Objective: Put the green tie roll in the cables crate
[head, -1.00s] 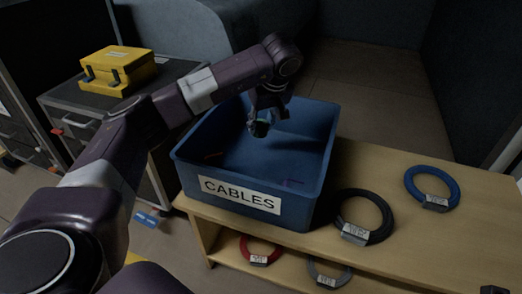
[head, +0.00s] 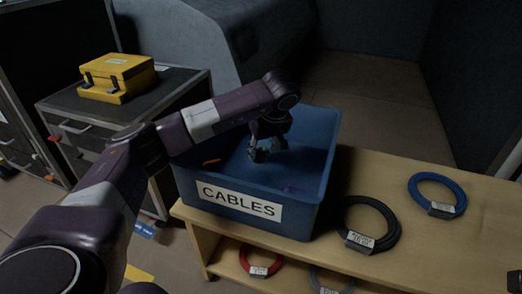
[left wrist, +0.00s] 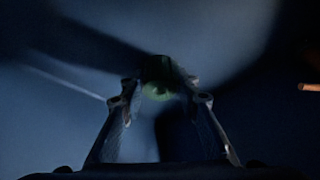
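The blue cables crate (head: 323,190), with a "CABLES" label on its front, stands on the left end of a wooden bench. My left gripper (head: 262,152) reaches down over the inside of the crate, above its floor. In the left wrist view my left gripper (left wrist: 168,98) has its fingertips on either side of a small, dim, greenish round thing, which looks like the green tie roll (left wrist: 158,92). The roll is dark and mostly hidden by the fingers in the head view. A dark piece at the lower right edge may be my right gripper; its fingers cannot be made out.
An orange item (head: 211,163) and a small purple item (head: 290,189) lie in the crate. A black cable ring (head: 388,240) and a blue cable ring (head: 413,187) lie on the bench (head: 475,245). A red ring (head: 278,268) is on the lower shelf. A yellow case (head: 117,75) sits left.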

